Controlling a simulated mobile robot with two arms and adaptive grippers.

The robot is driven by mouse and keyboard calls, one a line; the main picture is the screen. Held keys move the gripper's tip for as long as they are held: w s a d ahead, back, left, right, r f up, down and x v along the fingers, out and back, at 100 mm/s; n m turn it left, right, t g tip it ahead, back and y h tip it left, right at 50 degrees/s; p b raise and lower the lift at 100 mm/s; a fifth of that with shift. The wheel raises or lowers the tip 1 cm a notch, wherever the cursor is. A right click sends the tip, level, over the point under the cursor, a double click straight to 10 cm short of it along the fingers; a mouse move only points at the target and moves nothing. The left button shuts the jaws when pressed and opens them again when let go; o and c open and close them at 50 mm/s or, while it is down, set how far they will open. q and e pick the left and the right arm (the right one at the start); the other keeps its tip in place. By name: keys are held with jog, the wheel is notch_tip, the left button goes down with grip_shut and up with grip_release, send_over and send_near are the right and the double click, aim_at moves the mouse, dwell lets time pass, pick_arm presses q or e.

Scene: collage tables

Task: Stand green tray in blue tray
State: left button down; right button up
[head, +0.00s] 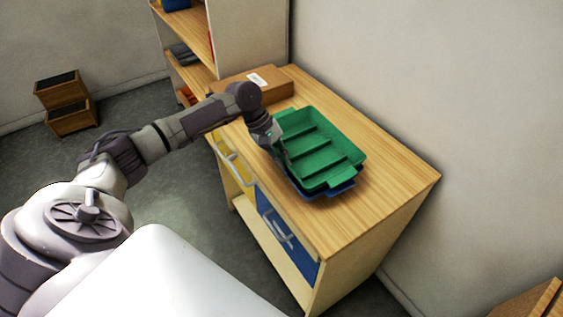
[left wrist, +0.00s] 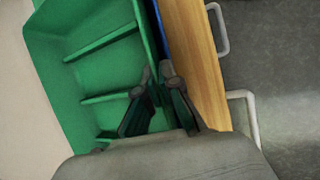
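The green tray (head: 318,146) is a shallow open tray with several cross ribs. It is over the blue tray (head: 338,190), whose rim shows along the near and left sides beneath it; I cannot tell whether it rests fully inside. My left gripper (head: 283,157) is at the green tray's left side wall. In the left wrist view my left gripper (left wrist: 157,72) has its fingertips close together on either side of the green tray's wall (left wrist: 142,28), with a strip of the blue tray (left wrist: 157,28) beyond it. The green tray is empty. My right gripper is out of view.
The trays are on a wooden cabinet (head: 385,185) with a blue front and drawer handles. A cardboard box (head: 270,84) lies behind them. A shelf unit (head: 240,35) stands behind the cabinet, and a wall is close on the right. The cabinet top's near right part is clear.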

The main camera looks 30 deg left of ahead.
pick_arm(q)
jog(key=shift+s+d+f, duration=0.15)
jog(key=shift+s+f, duration=0.45)
jog(key=shift+f, duration=0.35)
jog(key=c, duration=1.3)
grip_release()
jog(key=shift+w+f, duration=0.2)
jog(key=shift+c, duration=0.2)
jog(key=shift+w, duration=0.1)
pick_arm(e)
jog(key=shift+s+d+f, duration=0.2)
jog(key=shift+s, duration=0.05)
pick_arm(q)
jog(key=shift+g, duration=0.3)
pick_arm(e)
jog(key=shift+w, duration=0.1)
pick_arm(q)
jog(key=shift+a+r, duration=0.25)
jog(key=shift+a, duration=0.05)
jog(key=b+v, duration=0.1)
jog(key=v, duration=1)
jog(key=shift+w+r, duration=0.1)
jog(key=shift+r, duration=0.35)
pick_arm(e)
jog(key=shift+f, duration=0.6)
